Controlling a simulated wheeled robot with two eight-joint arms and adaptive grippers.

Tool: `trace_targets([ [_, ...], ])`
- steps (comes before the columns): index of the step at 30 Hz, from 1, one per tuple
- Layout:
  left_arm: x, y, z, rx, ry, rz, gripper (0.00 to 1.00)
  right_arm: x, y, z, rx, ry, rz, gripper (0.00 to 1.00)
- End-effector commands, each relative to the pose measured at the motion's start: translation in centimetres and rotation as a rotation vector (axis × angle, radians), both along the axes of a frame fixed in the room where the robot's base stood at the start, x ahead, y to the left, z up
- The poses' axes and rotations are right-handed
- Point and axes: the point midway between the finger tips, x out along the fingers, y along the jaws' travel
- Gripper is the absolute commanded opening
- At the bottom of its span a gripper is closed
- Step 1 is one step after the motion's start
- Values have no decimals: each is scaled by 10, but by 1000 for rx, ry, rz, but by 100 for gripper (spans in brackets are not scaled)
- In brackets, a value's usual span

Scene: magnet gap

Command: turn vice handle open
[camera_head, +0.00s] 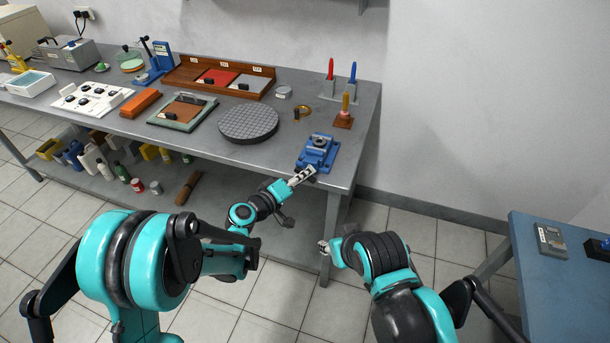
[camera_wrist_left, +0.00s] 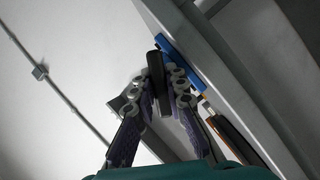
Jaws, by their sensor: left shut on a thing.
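The blue vice (camera_head: 318,150) sits at the front right corner of the grey bench. My left gripper (camera_head: 303,175) reaches up to the front of the vice, where the handle is mostly hidden by the fingers. In the left wrist view a dark bar (camera_wrist_left: 156,78), which appears to be the vice handle, stands between the fingers of my left gripper (camera_wrist_left: 160,85). The fingers are shut on it. The blue vice edge (camera_wrist_left: 180,62) shows just beyond. My right gripper (camera_head: 326,245) hangs in front of the bench, apart from everything; its opening is too small to judge.
The grey bench (camera_head: 352,140) holds a round gridded plate (camera_head: 248,122), a framed tray (camera_head: 182,112) and a wooden stand (camera_head: 344,120) near the vice. Bottles and cans fill the lower shelf. A blue table (camera_head: 560,285) stands at right. The floor between is clear.

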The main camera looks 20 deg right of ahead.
Motion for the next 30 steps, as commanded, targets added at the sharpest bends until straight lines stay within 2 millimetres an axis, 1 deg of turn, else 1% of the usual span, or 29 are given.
trace_targets([
  [6, 0, 0, -1, -163, 112, -1, 0, 0, 0, 0, 0, 0, 0, 39],
  [15, 0, 0, -1, -340, 231, -1, 0, 0, 0, 0, 0, 0, 0, 39],
  [22, 0, 0, -1, -416, 282, -1, 0, 0, 0, 0, 0, 0, 0, 39],
  [30, -1, 0, -1, -445, 303, -1, 0, 0, 0, 0, 0, 0, 0, 39],
])
